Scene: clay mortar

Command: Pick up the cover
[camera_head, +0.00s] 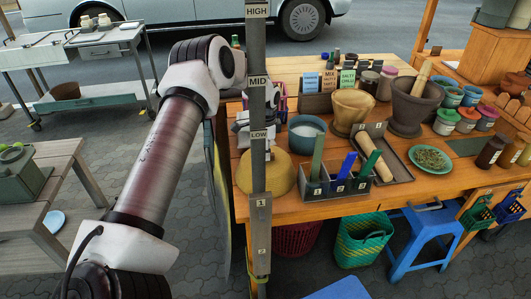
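I cannot say for sure which thing is the cover. A yellow rounded piece (282,178), bowl- or dome-shaped, sits at the left front of the wooden table, partly hidden by the upright post. My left arm comes in from the lower left and bends at the top. White and dark parts at its far end, seemingly my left gripper (241,128), show behind the post, above and behind the yellow piece. The fingers are mostly hidden, so open or shut cannot be told. My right gripper is not in view.
A metal post (257,120) marked HIGH, MID, LOW stands in front of the table. A blue-grey bowl (306,134), clay mortar (351,108), dark mortar (413,104), numbered bin (335,186), pestle tray (396,160) and green plate (430,159) crowd the wooden table (300,209).

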